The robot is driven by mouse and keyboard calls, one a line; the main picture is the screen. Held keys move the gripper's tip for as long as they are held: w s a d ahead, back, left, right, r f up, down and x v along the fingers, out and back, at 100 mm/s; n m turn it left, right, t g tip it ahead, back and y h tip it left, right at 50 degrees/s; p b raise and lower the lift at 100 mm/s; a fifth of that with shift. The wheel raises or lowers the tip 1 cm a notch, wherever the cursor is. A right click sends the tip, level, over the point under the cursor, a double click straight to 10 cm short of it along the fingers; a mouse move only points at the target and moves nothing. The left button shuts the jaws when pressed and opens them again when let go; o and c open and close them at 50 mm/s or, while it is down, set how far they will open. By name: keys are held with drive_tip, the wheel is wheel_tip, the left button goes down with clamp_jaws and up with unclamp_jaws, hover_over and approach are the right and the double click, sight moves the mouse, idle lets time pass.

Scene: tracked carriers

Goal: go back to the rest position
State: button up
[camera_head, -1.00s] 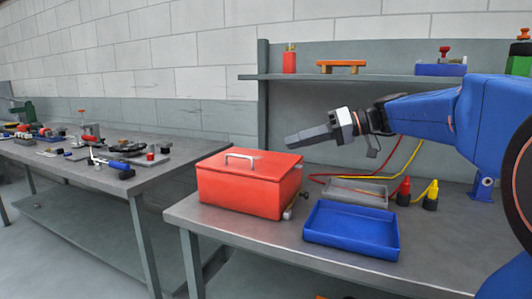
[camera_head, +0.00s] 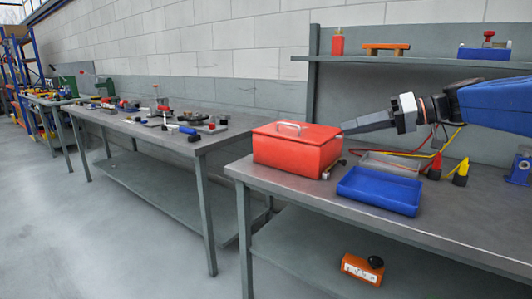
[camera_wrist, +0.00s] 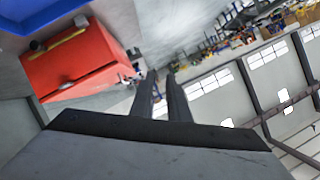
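My gripper (camera_head: 346,129) is on the end of my blue arm, held in the air with its grey fingers pointing left. In the head view its tip appears beside the upper right edge of the red toolbox (camera_head: 290,158); I cannot tell the exact distance. The wrist view shows the two dark fingers (camera_wrist: 160,88) with a narrow gap and nothing between them. The red toolbox also shows at the upper left of the wrist view (camera_wrist: 70,60).
The near workbench (camera_head: 300,195) carries a blue tray (camera_head: 380,192), a grey tray (camera_head: 378,163), and red and yellow-capped pieces. A shelf (camera_head: 420,60) runs behind my arm. An orange case (camera_head: 361,268) sits below. Open floor (camera_head: 110,235) lies at left.

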drive_tip(key=s+a+f+m+g+h, duration=0.1)
drive_tip(key=s+a+f+m+h, duration=0.15)
drive_tip(key=s+f, duration=0.5)
drive_tip(key=s+d+f+m+h, duration=0.2)
drive_tip(key=s+d+f+h, duration=0.2)
drive_tip(key=s+f, duration=0.6)
drive_tip(key=s+d+f+m+h, duration=0.1)
drive_tip(key=s+d+f+h, duration=0.3)
drive_tip(key=s+f, duration=0.6)
wheel_tip(320, 180, down, 3)
drive_tip(key=shift+s+d+r+m+h, duration=0.1)
drive_tip(key=shift+s+d+m+h, duration=0.2)
drive_tip(key=shift+h, duration=0.85)
